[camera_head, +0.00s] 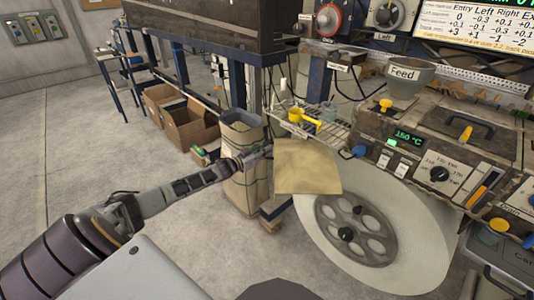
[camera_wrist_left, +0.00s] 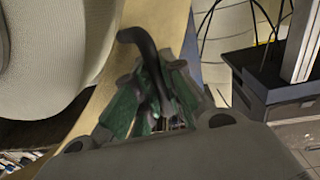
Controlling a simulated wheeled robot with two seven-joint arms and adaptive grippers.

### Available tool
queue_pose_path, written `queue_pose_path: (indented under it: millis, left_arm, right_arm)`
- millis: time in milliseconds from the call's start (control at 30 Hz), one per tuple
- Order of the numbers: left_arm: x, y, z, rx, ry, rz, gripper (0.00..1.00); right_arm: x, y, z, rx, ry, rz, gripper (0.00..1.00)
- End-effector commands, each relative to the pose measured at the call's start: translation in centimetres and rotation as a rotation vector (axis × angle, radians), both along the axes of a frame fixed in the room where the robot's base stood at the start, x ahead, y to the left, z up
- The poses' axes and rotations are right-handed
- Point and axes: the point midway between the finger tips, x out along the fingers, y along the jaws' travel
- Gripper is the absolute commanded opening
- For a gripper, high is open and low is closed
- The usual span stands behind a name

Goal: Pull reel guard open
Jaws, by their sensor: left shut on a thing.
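The reel guard (camera_head: 308,166) is a tan, roughly square panel in front of the upper left part of a large white reel (camera_head: 420,240) with a grey spoked hub. My left gripper (camera_head: 262,152) reaches in from the left to the guard's left edge. In the left wrist view, my left gripper (camera_wrist_left: 155,95) has its green-padded fingers shut on a dark curved handle (camera_wrist_left: 138,38). The handle's lower part is hidden between the fingers. The tan guard (camera_wrist_left: 112,75) shows behind it, with the white reel (camera_wrist_left: 50,60) at the left. My right gripper is not in view.
A wrapped beige sack or bin (camera_head: 243,135) stands close behind my left gripper. Cardboard boxes (camera_head: 190,130) stand on the floor further back. A machine panel with knobs (camera_head: 437,175) and a feed cup (camera_head: 410,80) lie right of the guard. Floor at the left is open.

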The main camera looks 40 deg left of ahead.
Motion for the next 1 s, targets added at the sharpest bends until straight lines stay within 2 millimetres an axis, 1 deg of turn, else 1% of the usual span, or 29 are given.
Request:
queue_pose_path:
  millis: [367, 400, 533, 1000]
  left_arm:
    - [0.00, 0.15, -0.10, -0.003, 0.003, 0.002, 0.00]
    - [0.00, 0.14, -0.10, -0.003, 0.003, 0.002, 0.16]
    - [0.00, 0.11, -0.07, -0.002, 0.003, 0.002, 0.33]
    - [-0.15, 0.10, -0.03, -0.001, 0.001, 0.001, 0.34]
  right_arm:
    - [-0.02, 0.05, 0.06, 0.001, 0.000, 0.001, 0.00]
    - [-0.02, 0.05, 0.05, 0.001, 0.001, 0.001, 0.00]
    - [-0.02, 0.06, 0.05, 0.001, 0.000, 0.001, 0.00]
    - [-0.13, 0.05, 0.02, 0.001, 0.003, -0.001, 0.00]
